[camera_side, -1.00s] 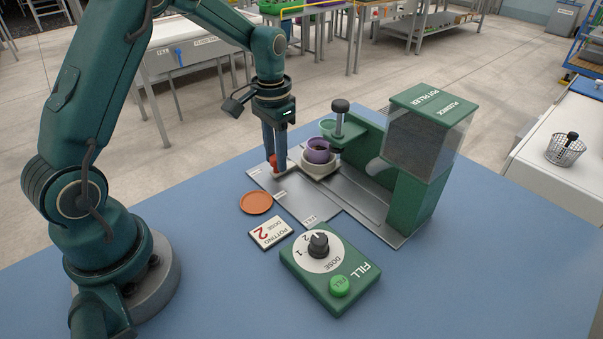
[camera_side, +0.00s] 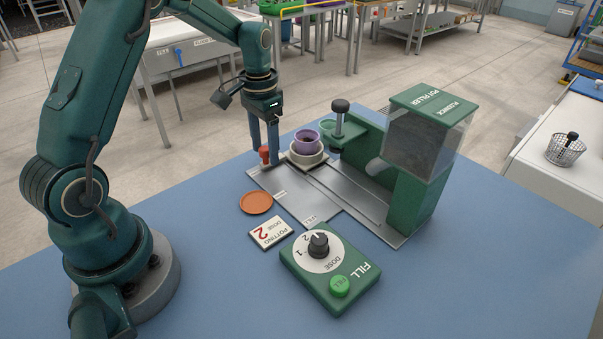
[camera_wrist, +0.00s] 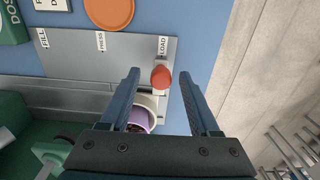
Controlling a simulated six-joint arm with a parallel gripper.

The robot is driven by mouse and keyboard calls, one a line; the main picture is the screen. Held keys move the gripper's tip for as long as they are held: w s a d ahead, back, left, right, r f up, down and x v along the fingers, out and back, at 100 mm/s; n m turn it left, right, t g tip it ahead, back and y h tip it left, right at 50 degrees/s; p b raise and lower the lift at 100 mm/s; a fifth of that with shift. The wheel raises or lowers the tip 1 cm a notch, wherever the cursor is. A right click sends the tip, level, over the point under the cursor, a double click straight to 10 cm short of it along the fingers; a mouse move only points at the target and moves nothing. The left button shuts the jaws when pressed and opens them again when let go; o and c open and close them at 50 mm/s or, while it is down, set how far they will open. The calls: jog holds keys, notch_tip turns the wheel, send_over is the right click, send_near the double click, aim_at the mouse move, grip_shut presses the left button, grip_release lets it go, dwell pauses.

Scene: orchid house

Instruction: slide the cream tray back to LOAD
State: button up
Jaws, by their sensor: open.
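The cream tray (camera_side: 306,158) sits at the far end of the metal rail plate, holding a purple pot (camera_side: 307,141). Something dark shows inside the pot in the wrist view (camera_wrist: 143,117). The tray's red knob (camera_side: 264,153) stands between the fingers of my open gripper (camera_side: 264,161). In the wrist view the red knob (camera_wrist: 160,77) lies between the two fingertips, level with the LOAD mark (camera_wrist: 163,46). The tray (camera_wrist: 150,101) is partly hidden there by the left finger and the gripper body.
The green pot filler (camera_side: 410,170) and its press knob (camera_side: 340,106) stand right of the tray. An orange saucer (camera_side: 256,203), a dose card (camera_side: 271,233) and the green control box (camera_side: 330,270) lie in front. The blue table (camera_side: 480,270) is clear at right.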

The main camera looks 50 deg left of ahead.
jog(key=shift+r, duration=3.5)
jog(key=shift+d+r, duration=0.1)
jog(key=s+d+r+m+t, duration=0.25)
jog(key=s+d+r, duration=0.25)
jog(key=d+r, duration=0.35)
jog(key=s+d+f+n+t, duration=0.2)
jog(key=s+d+f+t, duration=0.1)
jog(key=s, duration=0.8)
jog(key=shift+d, duration=0.35)
